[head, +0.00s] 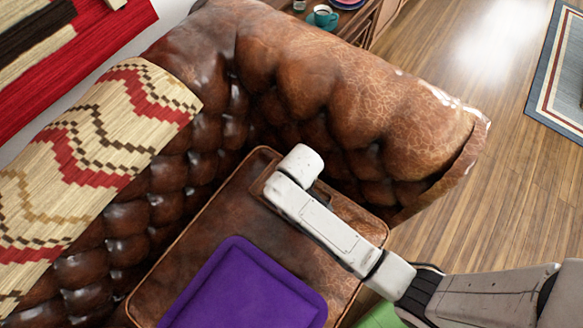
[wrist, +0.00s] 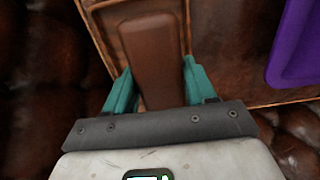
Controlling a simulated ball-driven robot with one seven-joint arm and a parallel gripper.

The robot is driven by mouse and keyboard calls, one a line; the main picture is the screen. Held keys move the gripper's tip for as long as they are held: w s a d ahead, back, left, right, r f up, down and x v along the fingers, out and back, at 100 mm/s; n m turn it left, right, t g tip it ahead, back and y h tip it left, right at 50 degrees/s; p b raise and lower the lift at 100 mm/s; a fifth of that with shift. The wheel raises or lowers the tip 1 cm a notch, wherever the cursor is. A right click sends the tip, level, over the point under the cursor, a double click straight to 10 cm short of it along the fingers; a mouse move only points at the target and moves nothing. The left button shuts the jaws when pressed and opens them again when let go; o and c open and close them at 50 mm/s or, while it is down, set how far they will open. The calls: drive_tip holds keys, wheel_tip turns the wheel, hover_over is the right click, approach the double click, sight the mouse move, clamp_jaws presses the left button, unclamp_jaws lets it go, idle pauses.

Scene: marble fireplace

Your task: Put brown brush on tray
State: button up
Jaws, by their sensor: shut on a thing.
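The brown brush (wrist: 152,62) shows in the wrist view as a long, plain brown block between the two teal fingers. My gripper (wrist: 152,88) is shut on it. In the head view my white wrist hides the fingers and most of what lies under them. The tray, a purple square with a raised rim (head: 245,290), lies flat on the sofa seat, below and left of my wrist. Its edge also shows at the top right of the wrist view (wrist: 296,45). Nothing lies on its visible part.
A brown flat, rimmed shape (wrist: 155,5) lies behind the brush on the leather seat cushion (head: 195,240). The tufted sofa back and arm (head: 330,90) rise behind. A patterned throw (head: 90,160) hangs at left. A teal cup (head: 325,17) stands far back.

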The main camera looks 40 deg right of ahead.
drive_tip(key=w+f, duration=0.1)
drive_tip(key=w+f+b, duration=0.1)
drive_tip(key=w+f, duration=0.2)
drive_tip(key=f, duration=0.1)
drive_tip(key=shift+w+d+f+b, duration=0.15)
drive_tip(key=shift+d+f+b, duration=0.1)
drive_tip(key=shift+d+b, duration=0.1)
drive_tip(key=shift+w+f+b, duration=0.15)
drive_tip(key=shift+f+b, duration=0.1)
drive_tip(key=shift+f, duration=0.65)
drive_tip(key=shift+w+f+b, duration=0.1)
drive_tip(key=shift+f+b, duration=0.15)
drive_tip(key=shift+f, duration=0.65)
drive_tip(key=o, duration=1)
drive_tip(key=shift+f, duration=0.1)
wheel_tip(320, 180, up, 12)
drive_tip(key=p, duration=0.3)
drive_tip(key=shift+s+d, duration=0.1)
